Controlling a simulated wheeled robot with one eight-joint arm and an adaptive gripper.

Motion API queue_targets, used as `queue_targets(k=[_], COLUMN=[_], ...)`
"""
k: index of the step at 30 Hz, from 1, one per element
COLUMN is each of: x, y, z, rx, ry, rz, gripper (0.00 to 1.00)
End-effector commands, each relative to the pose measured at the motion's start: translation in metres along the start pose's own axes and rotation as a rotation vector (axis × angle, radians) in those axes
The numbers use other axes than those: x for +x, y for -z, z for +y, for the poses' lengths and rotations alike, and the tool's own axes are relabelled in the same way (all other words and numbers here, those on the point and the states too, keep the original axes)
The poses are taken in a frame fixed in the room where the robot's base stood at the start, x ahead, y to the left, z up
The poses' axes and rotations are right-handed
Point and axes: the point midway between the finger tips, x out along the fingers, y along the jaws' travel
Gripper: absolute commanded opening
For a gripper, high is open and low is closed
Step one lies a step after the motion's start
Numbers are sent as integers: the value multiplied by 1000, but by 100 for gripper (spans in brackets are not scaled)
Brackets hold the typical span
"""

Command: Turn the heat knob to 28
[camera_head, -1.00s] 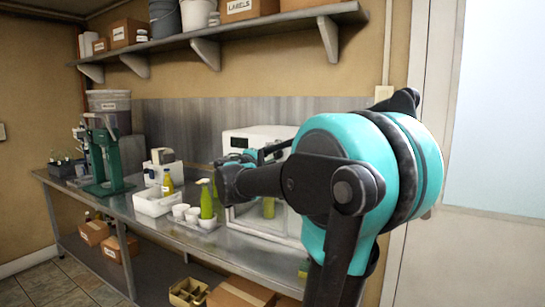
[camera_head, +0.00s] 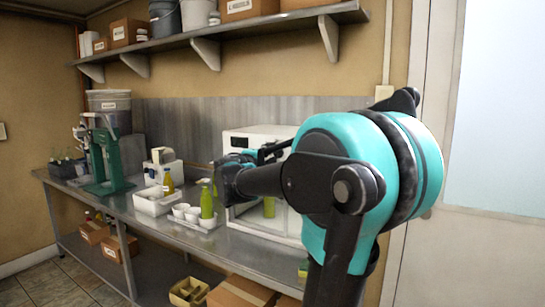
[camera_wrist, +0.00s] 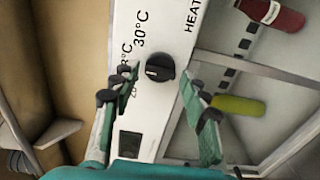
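The black round heat knob (camera_wrist: 160,68) sits on a white panel (camera_wrist: 150,110) in the wrist view. A pale mark on the knob points left in the picture. Printed labels beside it read "30°C", a partly covered "8°C", and "HEAT" farther right. My gripper (camera_wrist: 159,80) is open, with one green-and-black finger on each side of the knob. A gap shows between the right finger and the knob; the left finger covers part of the scale. In the head view the white cabinet (camera_head: 240,140) stands on the bench, and my arm hides much of its front.
A green spray bottle (camera_head: 206,203), white cups (camera_head: 181,211) and a white bin (camera_head: 152,205) stand left of the cabinet on the metal bench. A dark small display (camera_wrist: 130,145) lies below the knob. A red bottle (camera_wrist: 277,15) and a green one (camera_wrist: 238,105) show behind the glass.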

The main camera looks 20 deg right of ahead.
Motion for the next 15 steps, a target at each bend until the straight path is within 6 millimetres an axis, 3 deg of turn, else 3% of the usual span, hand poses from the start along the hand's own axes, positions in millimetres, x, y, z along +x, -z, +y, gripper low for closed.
queue_targets(k=[10,15], x=[-1,-18], y=[0,1], z=[0,0], rx=[0,0], ry=[-1,-1], rz=[0,3], gripper=[52,52])
